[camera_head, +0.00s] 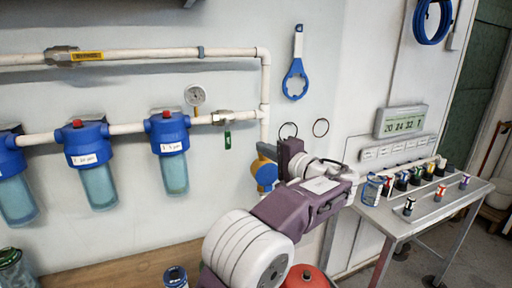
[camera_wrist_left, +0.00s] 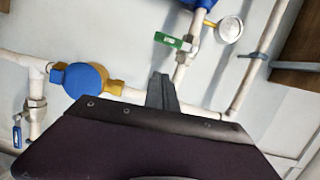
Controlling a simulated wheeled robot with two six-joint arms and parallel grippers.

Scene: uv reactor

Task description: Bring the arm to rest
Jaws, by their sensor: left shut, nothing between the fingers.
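My left arm rises from the bottom centre of the head view, its purple and white links bent in front of the wall piping. My left gripper (camera_wrist_left: 162,90) shows its grey fingers together and empty in the left wrist view, past the dark gripper body. In the head view, its dark purple body is near the wall, and its fingertips are hard to make out. A blue body with brass fittings (camera_wrist_left: 85,80) is left of the fingers in the wrist view; part of it (camera_head: 265,173) shows beside the gripper in the head view. My right gripper is out of view.
Blue filter housings (camera_head: 170,150) hang from white pipes at left. A gauge (camera_head: 195,95) and green-handled valve (camera_head: 227,137) are above. A metal bench (camera_head: 425,214) with several small coloured-topped items stands right, below a digital display (camera_head: 401,121). A red rounded object (camera_head: 306,277) is below my arm.

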